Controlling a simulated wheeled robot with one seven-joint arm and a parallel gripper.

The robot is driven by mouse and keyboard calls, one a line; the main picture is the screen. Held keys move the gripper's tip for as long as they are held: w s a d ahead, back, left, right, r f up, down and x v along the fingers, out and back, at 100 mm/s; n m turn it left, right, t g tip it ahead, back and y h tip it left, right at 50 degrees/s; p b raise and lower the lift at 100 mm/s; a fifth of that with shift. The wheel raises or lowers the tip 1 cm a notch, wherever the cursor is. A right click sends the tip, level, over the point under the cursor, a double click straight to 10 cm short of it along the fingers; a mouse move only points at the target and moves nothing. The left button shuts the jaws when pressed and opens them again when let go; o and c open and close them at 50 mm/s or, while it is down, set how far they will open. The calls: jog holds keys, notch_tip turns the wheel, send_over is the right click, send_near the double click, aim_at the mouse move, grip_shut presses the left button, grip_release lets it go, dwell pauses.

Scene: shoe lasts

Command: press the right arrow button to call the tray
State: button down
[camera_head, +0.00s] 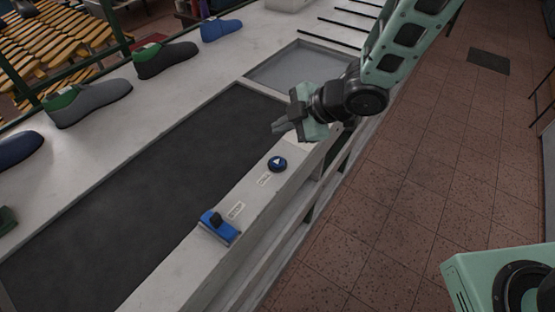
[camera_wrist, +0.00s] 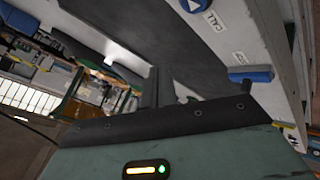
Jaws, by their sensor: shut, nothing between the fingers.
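A round dark-blue button with a white arrow (camera_head: 277,163) sits on the pale ledge along the near side of the dark belt. It also shows, cut off by the top edge, in the wrist view (camera_wrist: 194,5). Only one arrow button is in view. My gripper (camera_head: 276,128) is shut and empty, above the ledge and beyond the button in the head view, apart from it. In the wrist view my fingers (camera_wrist: 156,84) point up the picture. No tray can be made out with certainty.
The dark belt (camera_head: 150,180) is bare. Several shoe lasts (camera_head: 90,101) stand along its far side. A grey recessed panel (camera_head: 300,68) lies beyond the belt.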

aim_at(282, 162)
jog(key=shift+f+b, duration=3.45)
jog(key=shift+f, duration=0.8)
jog(key=shift+f, duration=0.1)
jog(key=shift+f+b, duration=0.3)
jog(key=shift+b, duration=0.1)
